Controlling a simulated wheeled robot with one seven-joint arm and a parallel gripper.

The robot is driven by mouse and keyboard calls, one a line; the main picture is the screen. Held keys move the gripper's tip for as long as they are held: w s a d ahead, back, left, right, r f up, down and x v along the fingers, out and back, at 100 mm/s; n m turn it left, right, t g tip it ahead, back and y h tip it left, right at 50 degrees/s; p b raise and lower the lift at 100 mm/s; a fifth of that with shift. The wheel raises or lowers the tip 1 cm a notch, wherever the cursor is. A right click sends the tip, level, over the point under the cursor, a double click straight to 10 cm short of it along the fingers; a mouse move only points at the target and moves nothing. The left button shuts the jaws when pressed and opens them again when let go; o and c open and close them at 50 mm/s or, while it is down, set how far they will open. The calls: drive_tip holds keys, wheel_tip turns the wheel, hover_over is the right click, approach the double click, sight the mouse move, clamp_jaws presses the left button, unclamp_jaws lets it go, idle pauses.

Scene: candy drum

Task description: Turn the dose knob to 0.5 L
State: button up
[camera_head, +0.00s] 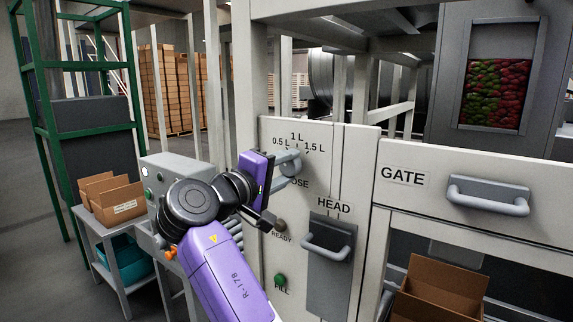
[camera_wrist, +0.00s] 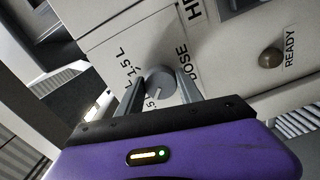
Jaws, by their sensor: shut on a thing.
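The grey dose knob (camera_wrist: 160,78) sits on a pale panel, between the two fingers of my gripper (camera_wrist: 161,82) in the wrist view. The fingers are shut on its sides. A white pointer line on the knob faces the lower part of the wrist view, toward the partly hidden 0.5 L mark (camera_wrist: 150,101). The 1.5 L mark (camera_wrist: 123,52) is at its upper left. In the head view, my gripper (camera_head: 290,167) reaches the knob (camera_head: 291,156) below the 0.5 L, 1 L and 1.5 L marks; the pointer cannot be read there.
Below the knob are the READY lamp (camera_head: 280,225), the green FILL button (camera_head: 280,280) and the HEAD handle (camera_head: 327,246). The GATE handle (camera_head: 488,196) is at right, above an open carton (camera_head: 440,290). Cartons (camera_head: 112,198) stand on a side table at left.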

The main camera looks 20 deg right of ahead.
drive_tip(key=shift+a+r, duration=0.1)
drive_tip(key=shift+a, duration=0.05)
idle(0.3)
drive_tip(key=o, duration=1.4)
drive_tip(key=b+v, duration=0.2)
drive_tip(key=v, duration=0.5)
drive_tip(key=shift+s+a+b, duration=0.25)
drive_tip(key=shift+b, duration=0.15)
